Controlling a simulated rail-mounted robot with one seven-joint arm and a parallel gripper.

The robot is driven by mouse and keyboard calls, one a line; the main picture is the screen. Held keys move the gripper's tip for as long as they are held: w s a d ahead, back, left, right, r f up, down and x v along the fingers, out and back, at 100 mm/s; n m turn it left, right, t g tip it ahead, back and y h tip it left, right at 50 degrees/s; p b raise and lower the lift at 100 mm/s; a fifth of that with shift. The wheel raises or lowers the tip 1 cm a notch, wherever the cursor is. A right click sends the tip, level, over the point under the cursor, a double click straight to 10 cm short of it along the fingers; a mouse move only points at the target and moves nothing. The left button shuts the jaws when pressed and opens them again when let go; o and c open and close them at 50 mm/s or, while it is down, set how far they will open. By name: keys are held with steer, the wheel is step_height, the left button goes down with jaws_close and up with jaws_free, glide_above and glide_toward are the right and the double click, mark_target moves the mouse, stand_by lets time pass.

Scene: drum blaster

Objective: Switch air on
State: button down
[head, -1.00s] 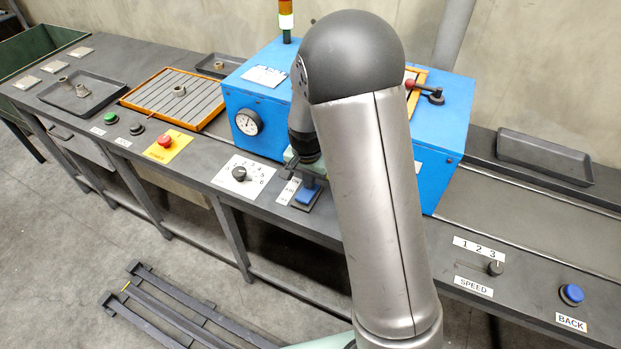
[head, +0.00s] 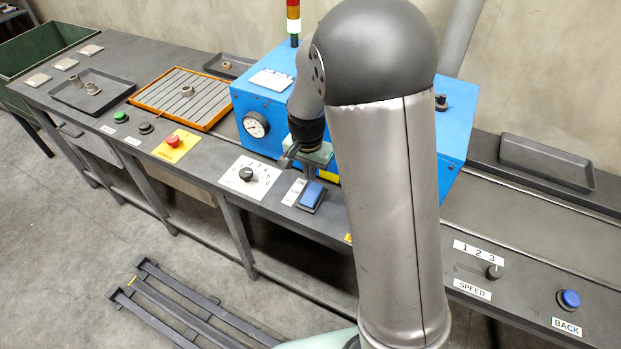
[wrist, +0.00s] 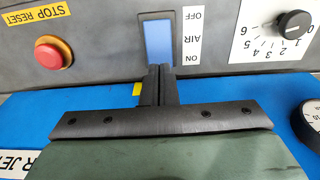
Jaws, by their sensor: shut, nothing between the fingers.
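The air switch is a blue rocker (head: 312,194) on a dark plate at the front of the bench. It also shows in the wrist view (wrist: 158,40), beside a white label (wrist: 192,35) reading ON, AIR, OFF. My gripper (head: 308,180) points down just above the switch's far side. In the wrist view its fingers (wrist: 158,72) are shut together with nothing between them, at the ON end of the rocker. I cannot tell whether the tips touch it. The rocker's tilt is not clear.
A numbered dial (head: 246,174) is left of the switch. A red STOP RESET button (wrist: 53,52) is on its other side. The blue machine housing (head: 455,130) with a gauge (head: 256,124) stands close behind. A red emergency button (head: 173,141) is farther left.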

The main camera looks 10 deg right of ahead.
step_height(320, 180, up, 7)
steer(key=shift+s+a+r+b, duration=0.15)
steer(key=shift+s+a+b, duration=0.1)
steer(key=shift+s+b, duration=0.1)
